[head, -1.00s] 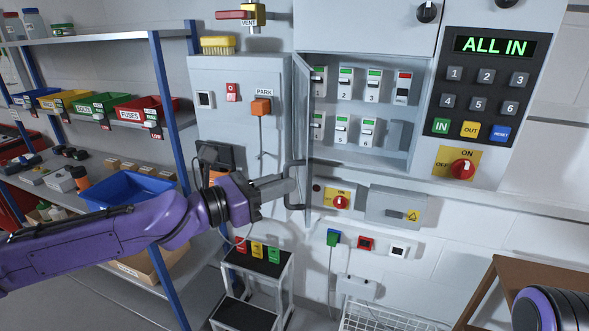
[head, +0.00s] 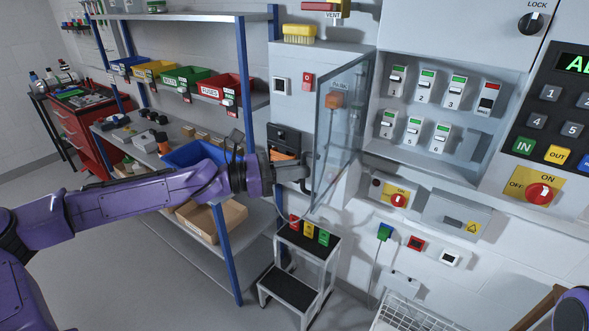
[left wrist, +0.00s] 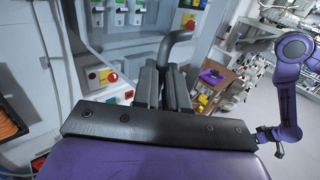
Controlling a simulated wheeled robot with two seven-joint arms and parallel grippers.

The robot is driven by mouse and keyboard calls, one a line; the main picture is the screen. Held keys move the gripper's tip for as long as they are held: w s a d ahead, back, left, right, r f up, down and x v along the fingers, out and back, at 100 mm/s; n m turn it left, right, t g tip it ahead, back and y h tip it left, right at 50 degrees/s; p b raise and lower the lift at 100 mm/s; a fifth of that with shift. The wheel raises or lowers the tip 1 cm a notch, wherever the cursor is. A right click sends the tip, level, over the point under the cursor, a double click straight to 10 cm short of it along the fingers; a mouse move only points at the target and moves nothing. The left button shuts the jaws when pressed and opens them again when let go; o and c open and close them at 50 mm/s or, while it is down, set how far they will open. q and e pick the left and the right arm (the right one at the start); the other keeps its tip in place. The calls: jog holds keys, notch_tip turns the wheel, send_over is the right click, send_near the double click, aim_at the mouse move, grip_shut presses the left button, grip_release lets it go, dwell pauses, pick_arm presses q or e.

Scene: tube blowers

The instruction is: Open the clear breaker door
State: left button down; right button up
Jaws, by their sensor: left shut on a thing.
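The clear breaker door (head: 345,125) stands swung out to the left of the breaker box in the head view. The breakers (head: 422,92) inside are uncovered. My left gripper (head: 292,172) is shut on the door's dark bent handle (head: 308,172). The left wrist view shows its fingers (left wrist: 165,85) close together at the handle (left wrist: 177,42). A purple part of my right arm shows at the head view's lower right corner. In the left wrist view the small right gripper (left wrist: 268,138) shows at the right edge, too small to read.
A grey cabinet with a PARK label stands behind the door. A blue-posted shelf (head: 243,130) with bins is left of it. A step stool (head: 305,265) stands below.

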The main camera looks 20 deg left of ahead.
pick_arm(q)
jog(key=shift+w+a+r, duration=0.1)
jog(key=shift+a+r, duration=0.05)
jog(key=shift+r, duration=0.2)
jog(key=c, duration=1.2)
grip_release()
jog(key=shift+w+f, duration=0.1)
jog(key=shift+w, duration=0.05)
jog(key=shift+o, duration=0.2)
jog(key=p+v, duration=0.5)
jog(key=v, duration=0.4)
jog(key=shift+a+f, duration=0.2)
jog(key=shift+f, duration=0.1)
